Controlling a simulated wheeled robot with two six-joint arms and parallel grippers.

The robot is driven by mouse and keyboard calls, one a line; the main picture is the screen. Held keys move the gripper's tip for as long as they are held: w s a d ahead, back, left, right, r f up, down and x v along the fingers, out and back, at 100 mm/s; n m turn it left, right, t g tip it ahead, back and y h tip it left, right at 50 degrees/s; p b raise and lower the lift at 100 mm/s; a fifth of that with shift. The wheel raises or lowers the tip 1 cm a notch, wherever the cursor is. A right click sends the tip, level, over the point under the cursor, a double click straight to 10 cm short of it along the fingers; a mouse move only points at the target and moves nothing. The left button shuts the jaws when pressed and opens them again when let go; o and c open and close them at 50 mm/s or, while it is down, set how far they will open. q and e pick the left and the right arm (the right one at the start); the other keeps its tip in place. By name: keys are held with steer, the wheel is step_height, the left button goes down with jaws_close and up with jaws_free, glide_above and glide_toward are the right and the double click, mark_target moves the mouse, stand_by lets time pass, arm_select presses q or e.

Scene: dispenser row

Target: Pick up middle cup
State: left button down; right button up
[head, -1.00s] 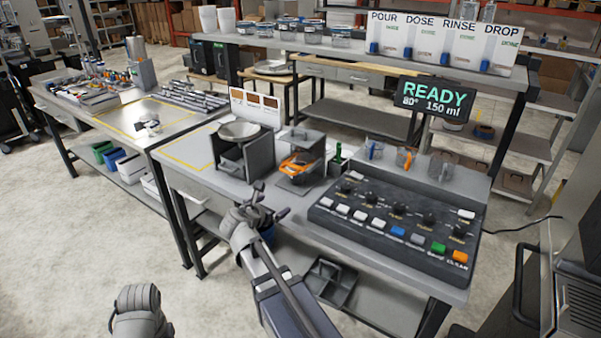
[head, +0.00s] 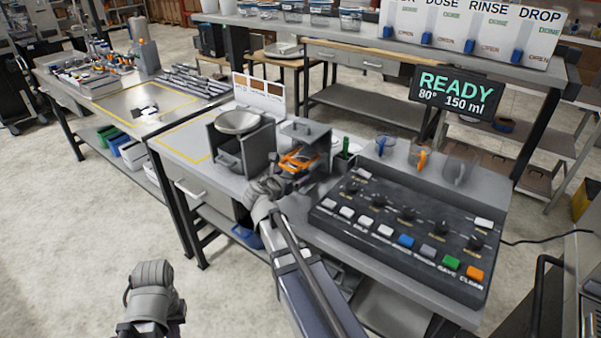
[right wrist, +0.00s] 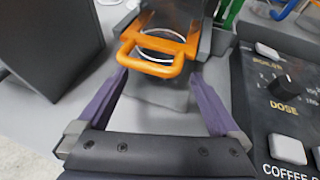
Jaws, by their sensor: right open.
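Three clear cups stand in a row behind the button panel: blue-handled (head: 385,145), orange-handled in the middle (head: 420,158) and grey-handled (head: 458,167). Another orange-handled piece (head: 299,160) sits in a grey stand (head: 305,134). My right gripper (head: 287,180) is in front of that stand, away from the row of cups. In the right wrist view its open jaws (right wrist: 158,80) are on either side of the orange handle (right wrist: 152,66), with nothing clamped. A clear body shows behind the handle.
The button panel (head: 400,228) is right of my right arm. A second grey stand with a round dish (head: 238,121) is to the left, and a green-handled item (head: 345,152) stands right of the orange piece's stand. A READY display (head: 456,93) rises behind the cups.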

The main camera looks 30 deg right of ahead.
steer(key=shift+w+d+f, duration=0.2)
steer(key=shift+w+d, duration=0.1)
steer(key=shift+d, duration=0.1)
steer(key=b+x, duration=0.2)
steer(key=x, duration=0.3)
steer(key=shift+f, duration=0.1)
steer(key=shift+c, duration=0.4)
steer(key=c, duration=1.1)
